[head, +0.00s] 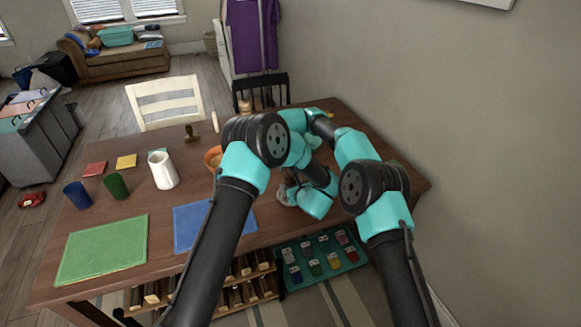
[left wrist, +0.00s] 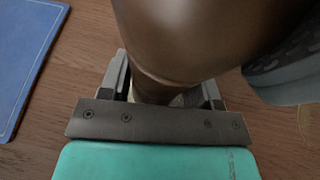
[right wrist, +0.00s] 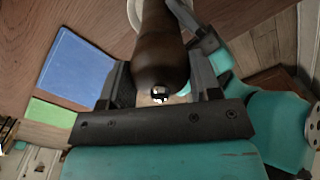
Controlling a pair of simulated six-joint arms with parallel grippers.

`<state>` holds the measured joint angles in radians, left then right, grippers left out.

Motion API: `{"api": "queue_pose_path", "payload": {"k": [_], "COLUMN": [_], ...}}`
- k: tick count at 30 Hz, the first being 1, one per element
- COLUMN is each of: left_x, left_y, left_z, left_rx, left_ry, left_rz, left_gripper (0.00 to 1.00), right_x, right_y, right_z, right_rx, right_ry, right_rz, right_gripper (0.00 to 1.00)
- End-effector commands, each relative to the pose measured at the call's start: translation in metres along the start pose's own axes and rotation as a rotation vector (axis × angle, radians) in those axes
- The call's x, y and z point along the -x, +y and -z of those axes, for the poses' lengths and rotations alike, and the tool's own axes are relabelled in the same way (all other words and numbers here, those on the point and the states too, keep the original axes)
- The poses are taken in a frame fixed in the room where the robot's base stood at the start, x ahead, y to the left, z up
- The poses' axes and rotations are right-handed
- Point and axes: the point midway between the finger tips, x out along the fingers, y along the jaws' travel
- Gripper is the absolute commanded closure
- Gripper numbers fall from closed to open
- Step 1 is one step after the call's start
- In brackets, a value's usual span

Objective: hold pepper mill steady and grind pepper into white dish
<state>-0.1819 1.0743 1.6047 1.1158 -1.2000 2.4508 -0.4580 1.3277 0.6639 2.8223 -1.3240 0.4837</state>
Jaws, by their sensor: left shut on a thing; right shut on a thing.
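The dark brown wooden pepper mill (left wrist: 185,45) fills the top of the left wrist view. My left gripper (left wrist: 165,92) is shut on its lower, narrower part. In the right wrist view the mill (right wrist: 160,45) shows its rounded top with a shiny metal knob, between the fingers of my right gripper (right wrist: 162,75), shut on it. A white rim (right wrist: 133,14), seemingly the white dish, shows partly behind the mill. In the head view my left gripper (head: 286,190) is low over the table's right half; my arms hide the mill and the right fingers.
The wooden table (head: 160,225) bears a blue mat (head: 190,228), a green mat (head: 103,248), a white pitcher (head: 163,170), blue and green cups (head: 116,186) and an orange bowl (head: 212,157). A white chair (head: 165,103) stands behind. The wall is close on the right.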

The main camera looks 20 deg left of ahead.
Motion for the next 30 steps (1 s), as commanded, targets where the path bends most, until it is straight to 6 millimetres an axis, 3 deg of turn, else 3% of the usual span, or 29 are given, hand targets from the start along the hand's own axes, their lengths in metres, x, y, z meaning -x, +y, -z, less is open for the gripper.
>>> {"api": "queue_pose_path", "payload": {"k": [9,20,30], "left_x": [0.0,0.0,0.0], "left_y": [0.0,0.0,0.0], "left_z": [0.0,0.0,0.0], "left_rx": [0.0,0.0,0.0], "left_ry": [0.0,0.0,0.0], "left_rz": [0.0,0.0,0.0], "left_gripper": [0.77,0.77,0.77], "right_x": [0.0,0.006,0.058], "right_y": [0.0,0.0,0.001], "right_z": [0.0,0.0,0.0], "right_rx": [0.001,0.001,0.001], "right_ry": [-0.001,-0.002,-0.004], "right_rz": [-0.001,-0.001,-0.002], "right_gripper": [0.17,0.17,0.17]}}
